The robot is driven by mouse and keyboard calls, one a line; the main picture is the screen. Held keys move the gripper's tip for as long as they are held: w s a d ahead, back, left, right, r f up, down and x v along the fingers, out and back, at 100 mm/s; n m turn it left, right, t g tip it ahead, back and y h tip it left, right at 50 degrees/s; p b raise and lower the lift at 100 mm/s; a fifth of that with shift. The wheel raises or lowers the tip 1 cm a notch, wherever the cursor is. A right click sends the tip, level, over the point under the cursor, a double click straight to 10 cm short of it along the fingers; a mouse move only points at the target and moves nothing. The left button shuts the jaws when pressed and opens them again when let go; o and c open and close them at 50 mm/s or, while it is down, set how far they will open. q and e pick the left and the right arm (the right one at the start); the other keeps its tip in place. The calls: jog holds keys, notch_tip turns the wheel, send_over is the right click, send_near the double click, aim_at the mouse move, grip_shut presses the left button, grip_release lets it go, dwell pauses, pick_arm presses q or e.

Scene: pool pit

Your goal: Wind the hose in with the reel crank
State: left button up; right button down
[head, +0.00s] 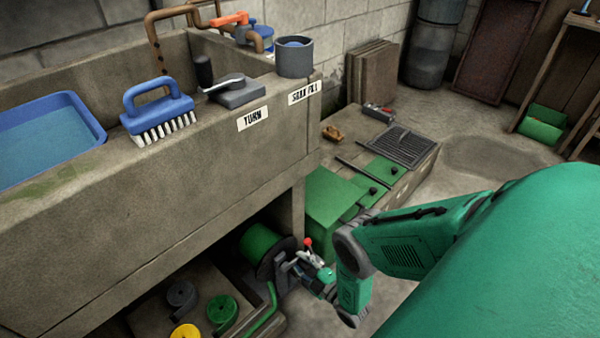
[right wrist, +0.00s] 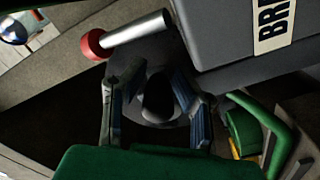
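In the head view the green reel (head: 262,243) with its dark side disc sits low under the stone counter. My right gripper (head: 297,268) is down at the disc side of the reel. In the right wrist view my right gripper (right wrist: 156,112) has its fingers apart, either side of a dark rounded knob (right wrist: 158,98), which looks like the crank handle. I see gaps beside the knob. A silver lever with a red end (right wrist: 95,44) lies just beyond the fingers; its red tip (head: 308,241) shows in the head view. A green hose length (head: 263,312) lies below the reel. My left gripper is out of view.
A grey box with a partly cut-off label (right wrist: 274,25) is close to the right gripper. Coiled grey (head: 181,295), green (head: 222,311) and yellow (head: 186,331) rolls lie under the counter. A blue brush (head: 158,108) and a grey cup (head: 294,58) stand on the counter.

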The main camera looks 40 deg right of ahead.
aim_at(278, 274)
jog(key=shift+a, duration=0.1)
jog(key=shift+m, duration=0.4)
